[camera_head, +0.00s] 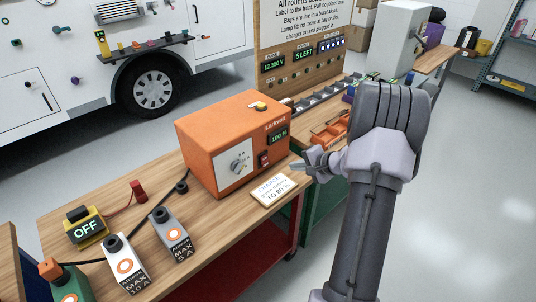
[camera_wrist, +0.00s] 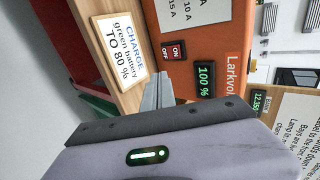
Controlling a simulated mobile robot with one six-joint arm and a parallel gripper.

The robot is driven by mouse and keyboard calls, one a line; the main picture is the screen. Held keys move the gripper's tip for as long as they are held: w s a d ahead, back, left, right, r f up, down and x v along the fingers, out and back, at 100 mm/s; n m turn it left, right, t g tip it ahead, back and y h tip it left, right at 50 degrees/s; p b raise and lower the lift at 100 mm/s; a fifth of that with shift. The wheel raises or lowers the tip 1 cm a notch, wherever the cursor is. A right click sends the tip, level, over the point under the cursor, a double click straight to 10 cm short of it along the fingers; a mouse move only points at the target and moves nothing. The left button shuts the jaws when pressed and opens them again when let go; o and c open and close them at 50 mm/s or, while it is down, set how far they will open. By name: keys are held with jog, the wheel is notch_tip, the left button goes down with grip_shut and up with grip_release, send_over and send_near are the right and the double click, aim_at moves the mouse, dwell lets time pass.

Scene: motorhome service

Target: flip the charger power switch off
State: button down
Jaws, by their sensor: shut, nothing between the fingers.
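The orange charger (camera_head: 205,135) stands on the wooden bench, with a grey dial (camera_head: 238,163) and a green display (camera_head: 278,138) reading 100 % on its front. Its red power switch (camera_head: 264,160) is at the lower right of that front. In the wrist view the switch (camera_wrist: 174,51) shows ON and OFF lettering; I cannot tell which side is pressed. My gripper (camera_head: 304,166) is shut and empty, just right of the switch and apart from it. In the wrist view its fingertips (camera_wrist: 160,78) point toward the charger's front, just below the switch.
A card (camera_head: 272,188) reading CHARGE green battery TO 80 % lies before the charger. A yellow box (camera_head: 87,231) showing OFF, a grey block (camera_head: 174,236), a white block (camera_head: 126,266) and cables occupy the bench's left. An orange tray (camera_head: 329,133) lies behind my gripper.

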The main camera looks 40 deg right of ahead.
jog(key=shift+s+a, duration=0.15)
jog(key=b, duration=0.2)
send_near(266, 163)
notch_tip(266, 163, down, 3)
jog(key=shift+r, duration=0.1)
jog(key=w, duration=0.2)
jog(key=w+f, duration=0.1)
jog(key=w, duration=0.1)
jog(key=shift+a+b, duration=0.15)
jog(key=shift+b, duration=0.2)
jog(key=shift+w, duration=0.5)
